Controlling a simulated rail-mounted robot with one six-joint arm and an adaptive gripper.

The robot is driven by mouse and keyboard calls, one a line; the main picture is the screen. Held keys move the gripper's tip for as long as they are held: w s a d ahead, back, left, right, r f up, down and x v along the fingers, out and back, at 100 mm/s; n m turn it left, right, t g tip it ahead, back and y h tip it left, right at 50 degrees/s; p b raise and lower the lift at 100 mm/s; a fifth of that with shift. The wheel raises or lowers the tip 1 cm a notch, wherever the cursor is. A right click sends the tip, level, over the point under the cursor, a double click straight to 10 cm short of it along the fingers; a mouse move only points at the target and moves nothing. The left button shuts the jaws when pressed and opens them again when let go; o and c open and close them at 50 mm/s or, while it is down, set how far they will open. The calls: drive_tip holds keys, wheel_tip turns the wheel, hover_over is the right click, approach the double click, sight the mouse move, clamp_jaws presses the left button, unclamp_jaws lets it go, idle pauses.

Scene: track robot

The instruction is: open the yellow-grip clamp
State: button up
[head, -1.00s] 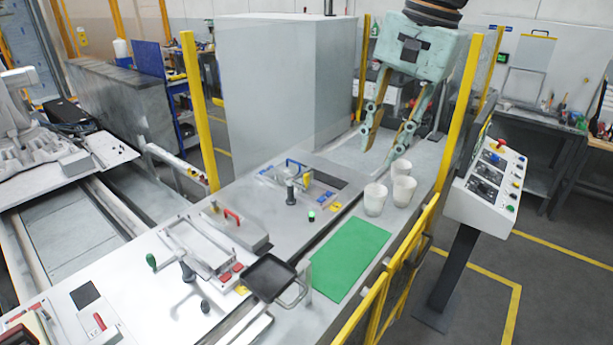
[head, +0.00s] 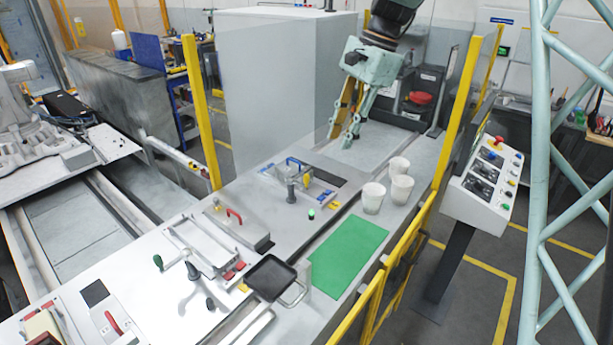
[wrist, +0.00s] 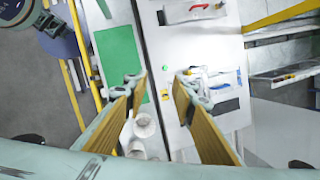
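The yellow-grip clamp (head: 306,180) stands on the grey bench beside a dark upright knob, on a fixture with blue parts (head: 293,163). Its grip is small, and I cannot tell the lever position clearly. The fixture also shows in the wrist view (wrist: 222,88), partly behind the right finger. My gripper (head: 343,134) is above and behind the fixture, pointing down, apart from it. In the wrist view my gripper (wrist: 161,85) is open with nothing between its fingers.
White cups (head: 374,197) stand right of the fixture. A green mat (head: 347,248), a black pan (head: 270,276) and a red-handled clamp (head: 234,215) lie nearer. A yellow rail (head: 408,255) runs along the right edge. A grey cabinet (head: 285,90) stands at the back left.

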sight(307, 187)
drive_tip(key=w+a+f+m+g+y+p, duration=0.1)
drive_tip(key=w+a+f+m+p, duration=0.1)
drive_tip(key=w+f, duration=0.5)
drive_tip(key=w+a+p, duration=0.1)
drive_tip(key=w+a, duration=0.1)
drive_tip(key=w, duration=0.1)
drive_tip(key=shift+a+f+m, duration=0.4)
drive_tip(key=shift+s, duration=0.1)
drive_tip(key=shift+p+x, duration=0.55)
drive_tip(key=shift+x, duration=6.35)
drive_tip(key=shift+s+d, duration=0.1)
drive_tip(key=shift+c, duration=0.3)
clamp_jaws()
